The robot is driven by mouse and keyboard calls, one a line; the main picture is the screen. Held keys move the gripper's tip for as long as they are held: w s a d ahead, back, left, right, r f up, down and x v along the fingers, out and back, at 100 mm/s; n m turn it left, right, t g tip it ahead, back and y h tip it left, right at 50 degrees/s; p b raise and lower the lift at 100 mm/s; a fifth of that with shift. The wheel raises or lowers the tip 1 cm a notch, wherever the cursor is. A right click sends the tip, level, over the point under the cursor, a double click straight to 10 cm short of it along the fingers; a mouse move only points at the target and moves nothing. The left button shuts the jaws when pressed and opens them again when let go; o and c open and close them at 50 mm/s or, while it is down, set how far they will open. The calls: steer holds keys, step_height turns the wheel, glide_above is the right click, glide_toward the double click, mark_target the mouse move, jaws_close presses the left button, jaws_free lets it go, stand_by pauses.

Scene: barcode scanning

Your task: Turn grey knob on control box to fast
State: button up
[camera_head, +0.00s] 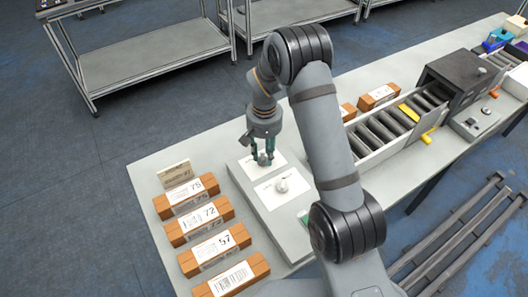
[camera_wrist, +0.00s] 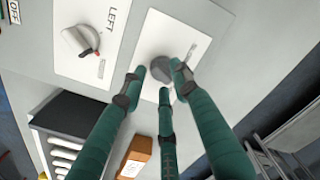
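The control box (camera_head: 283,225) is a light grey slab with white labelled panels on the table, under my gripper (camera_head: 263,157). The dark grey knob (camera_wrist: 161,68) sits on a white panel in the wrist view; its setting words are not readable. My gripper's three green fingers (camera_wrist: 162,78) are spread around this knob, their tips close to its edge. A small gap shows at the lowest fingertip, and contact cannot be made out. A paler knob (camera_wrist: 79,41) with a red mark sits on the neighbouring panel reading LEFT; it also shows in the head view (camera_head: 281,185).
Several brown labelled boxes (camera_head: 213,245) line the table left of the control box. A roller conveyor (camera_head: 385,130) with a dark scanner housing (camera_head: 458,78) stands to the right. Empty metal shelving (camera_head: 150,55) is behind. A strip of table (camera_head: 150,165) is bare.

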steer(key=c, duration=0.6)
jaws_close()
steer(key=shift+f+m+b, duration=0.35)
steer(key=shift+m+b, duration=0.05)
steer(key=shift+b, duration=0.55)
steer(key=shift+m+b, duration=0.5)
steer(key=shift+b, duration=0.1)
steer(key=shift+r+m+b, duration=0.1)
steer(key=shift+m+b, duration=0.25)
steer(key=shift+m, duration=0.15)
steer(key=shift+s+r, duration=0.1)
steer(key=shift+r, duration=0.15)
